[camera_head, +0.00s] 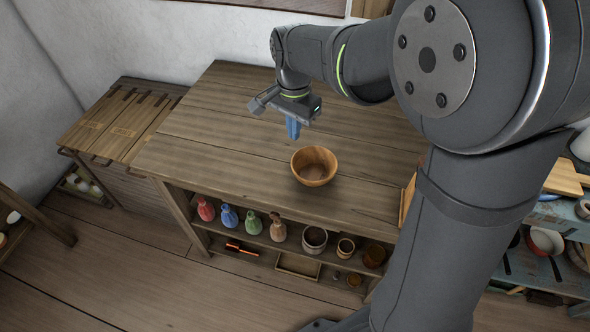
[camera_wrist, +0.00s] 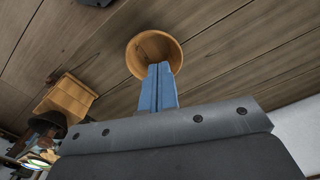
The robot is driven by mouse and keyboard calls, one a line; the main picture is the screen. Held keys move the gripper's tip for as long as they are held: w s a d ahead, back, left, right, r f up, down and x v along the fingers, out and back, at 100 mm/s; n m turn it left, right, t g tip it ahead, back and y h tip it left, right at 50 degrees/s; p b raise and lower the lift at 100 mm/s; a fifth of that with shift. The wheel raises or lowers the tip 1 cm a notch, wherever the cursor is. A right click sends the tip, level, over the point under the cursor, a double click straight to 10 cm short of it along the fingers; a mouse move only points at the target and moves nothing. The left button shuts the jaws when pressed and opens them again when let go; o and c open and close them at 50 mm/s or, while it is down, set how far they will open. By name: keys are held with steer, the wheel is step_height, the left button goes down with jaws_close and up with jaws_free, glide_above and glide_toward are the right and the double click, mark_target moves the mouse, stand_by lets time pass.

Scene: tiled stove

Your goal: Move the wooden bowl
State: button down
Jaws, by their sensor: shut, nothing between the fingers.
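The wooden bowl (camera_head: 314,166) is round and orange-brown. It stands upright on the wooden table (camera_head: 215,130), near the middle of its front edge. My gripper (camera_head: 293,130) has blue fingers that are shut and empty. In the head view they are above the table, up and a little left of the bowl, apart from it. In the wrist view the bowl (camera_wrist: 153,50) lies beyond the tips of the shut blue fingers (camera_wrist: 158,68), which cover part of its near rim.
A shelf below the table front holds several coloured vases (camera_head: 229,217) and pots (camera_head: 314,239). A cluttered blue-grey stand (camera_head: 545,262) is at the right. The table left of the bowl is clear.

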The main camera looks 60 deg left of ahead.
steer(key=s+f+m, duration=0.1)
steer(key=f, duration=0.4)
steer(key=s+d+f+m, duration=0.1)
steer(key=s+f, duration=0.1)
steer(key=f, duration=0.3)
steer(key=s+f+m, duration=0.1)
steer(key=s+f, duration=0.1)
steer(key=f, duration=0.3)
steer(key=shift+s+d+f+m, duration=0.15)
steer(key=shift+s+d+m, duration=0.1)
steer(key=shift+m, duration=0.15)
steer(key=shift+w+a+f, duration=0.1)
steer(key=shift+w+f, duration=0.05)
steer(key=shift+w, duration=0.4)
steer(key=shift+w+a+f, duration=0.1)
steer(key=shift+w+f, duration=0.05)
steer(key=shift+w, duration=0.4)
steer(key=shift+w+a, duration=0.1)
steer(key=shift+w, duration=0.8)
steer(key=w, duration=0.6)
steer(key=w+a, duration=0.1)
steer(key=w, duration=0.6)
steer(key=w+a, duration=0.1)
steer(key=w, duration=0.5)
steer(key=shift+w, duration=0.2)
